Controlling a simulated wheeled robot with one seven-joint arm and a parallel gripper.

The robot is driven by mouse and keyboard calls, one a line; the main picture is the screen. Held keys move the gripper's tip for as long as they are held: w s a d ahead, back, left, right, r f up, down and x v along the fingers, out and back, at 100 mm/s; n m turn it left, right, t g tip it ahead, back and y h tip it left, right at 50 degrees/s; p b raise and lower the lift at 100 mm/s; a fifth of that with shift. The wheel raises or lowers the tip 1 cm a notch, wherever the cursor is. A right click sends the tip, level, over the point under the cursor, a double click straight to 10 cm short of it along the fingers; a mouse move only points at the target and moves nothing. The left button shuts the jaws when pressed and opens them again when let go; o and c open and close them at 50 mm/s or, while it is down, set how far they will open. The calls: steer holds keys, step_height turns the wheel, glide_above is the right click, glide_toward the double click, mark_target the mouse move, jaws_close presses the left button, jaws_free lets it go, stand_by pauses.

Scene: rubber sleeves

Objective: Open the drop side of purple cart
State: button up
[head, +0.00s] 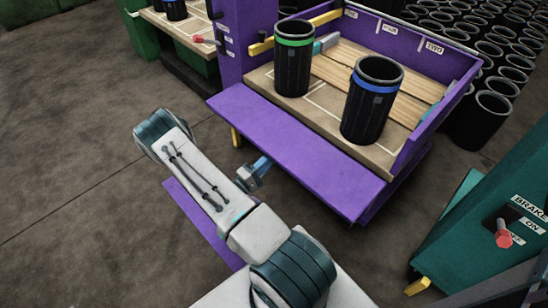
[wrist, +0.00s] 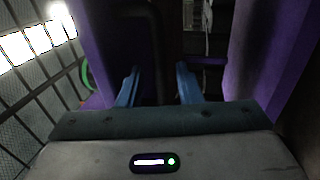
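The purple cart (head: 420,132) stands at upper right in the head view. Its near purple side panel (head: 300,150) is folded outward and down, so the cart's wooden floor shows up to that edge. A black sleeve with a green band (head: 292,75) and one with a blue band (head: 368,115) stand upright on that floor. My gripper (head: 264,166) is low beside the panel's left part, with a small gap showing between them. In the wrist view its two blue fingers (wrist: 158,88) are apart with nothing seen held, and purple surfaces lie on both sides.
A teal cart (head: 470,245) with a red-knobbed brake lever (head: 503,236) stands at lower right. Many black sleeves (head: 490,70) stand behind the purple cart. Another cart with a red handle (head: 198,40) is at upper left. The floor (head: 80,150) at left is clear.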

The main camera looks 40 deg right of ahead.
mark_target(284, 143)
steer(key=shift+x, duration=1.7)
